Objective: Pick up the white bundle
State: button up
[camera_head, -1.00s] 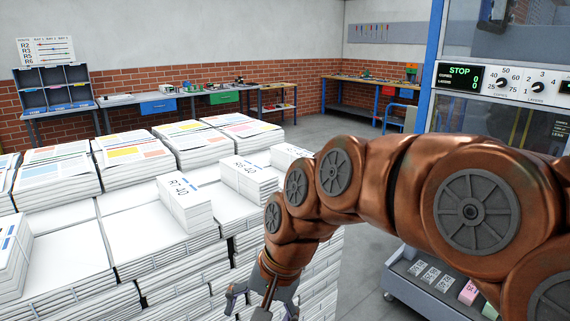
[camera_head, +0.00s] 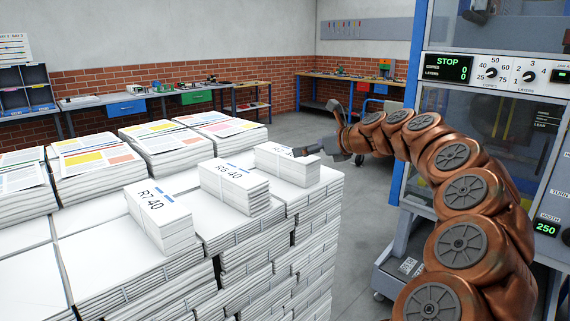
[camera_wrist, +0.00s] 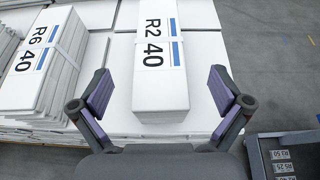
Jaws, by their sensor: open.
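Three white bundles lie on the large pallet stack of white paper. The rightmost bundle (camera_head: 286,163) has a label that reads R2 40 in the wrist view (camera_wrist: 160,75). The R6 40 bundle (camera_head: 234,187) is left of it, and it also shows in the wrist view (camera_wrist: 52,65). The R7 40 bundle (camera_head: 160,215) is nearest in the head view. My gripper (camera_head: 318,134) is open and empty at the right end of the R2 bundle. In the wrist view my two purple-padded fingers (camera_wrist: 160,82) stand apart, one on each side of the R2 bundle's near end.
The stack (camera_head: 300,240) has printed newspaper piles (camera_head: 165,150) at its back. A machine with a STOP display (camera_head: 446,67) stands at the right, with a low grey shelf (camera_wrist: 285,157) of labels. Workbenches (camera_head: 355,78) line the brick wall. Grey floor is clear between.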

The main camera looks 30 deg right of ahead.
aim_at(286, 151)
jog(key=x, duration=0.3)
jog(key=shift+w+a+f+p, duration=0.1)
jog(key=shift+w+a+p, duration=0.05)
jog(key=shift+a+p, duration=0.15)
jog(key=shift+d+p+x, duration=0.2)
jog(key=shift+p+x, duration=0.15)
jog(key=shift+x, duration=1.65)
jog(key=shift+c, duration=0.2)
jog(key=c, duration=1.8)
jog(key=shift+c, duration=0.3)
notch_tip(286, 151, up, 10)
